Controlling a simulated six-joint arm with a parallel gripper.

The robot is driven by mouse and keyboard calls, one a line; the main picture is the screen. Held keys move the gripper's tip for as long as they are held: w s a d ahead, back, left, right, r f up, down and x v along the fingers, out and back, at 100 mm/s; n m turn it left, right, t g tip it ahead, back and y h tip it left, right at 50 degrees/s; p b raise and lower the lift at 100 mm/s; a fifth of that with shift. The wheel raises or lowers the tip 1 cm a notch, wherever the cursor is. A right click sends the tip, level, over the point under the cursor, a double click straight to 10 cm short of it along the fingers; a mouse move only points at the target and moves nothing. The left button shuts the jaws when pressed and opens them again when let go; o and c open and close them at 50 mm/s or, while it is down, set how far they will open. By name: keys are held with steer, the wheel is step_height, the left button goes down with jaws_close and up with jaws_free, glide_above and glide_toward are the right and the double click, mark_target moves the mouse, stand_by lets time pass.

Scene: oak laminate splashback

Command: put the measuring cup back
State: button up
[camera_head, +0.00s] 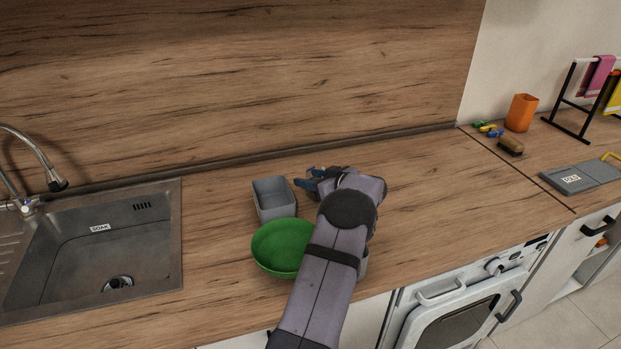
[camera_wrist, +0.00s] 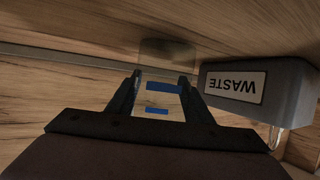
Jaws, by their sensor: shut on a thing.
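The measuring cup (camera_wrist: 166,54) is clear, with blue markings, and shows between my fingers in the wrist view. My gripper (camera_wrist: 160,78) is shut on it, one dark finger on each side. In the head view my gripper (camera_head: 312,184) is over the counter, just right of the grey bin, partly hidden by my own wrist. The cup is hard to make out there; only bits of blue show by the fingers. I cannot tell whether the cup touches the counter.
A grey bin (camera_head: 273,211) stands left of my gripper; a grey bin labelled WASTE (camera_wrist: 285,88) is close in the wrist view. A green bowl (camera_head: 278,260) sits in front. The sink (camera_head: 95,255) is left. Counter right of my arm is clear up to a dark line.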

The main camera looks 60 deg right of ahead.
steer(key=o, duration=1.1)
steer(key=shift+f, duration=0.15)
steer(key=shift+s+r, duration=0.1)
steer(key=shift+r, duration=0.1)
steer(key=b+v, duration=0.1)
steer(key=v, duration=1.1)
steer(key=shift+a+b, duration=0.1)
steer(key=shift+b, duration=0.25)
steer(key=shift+w, duration=0.2)
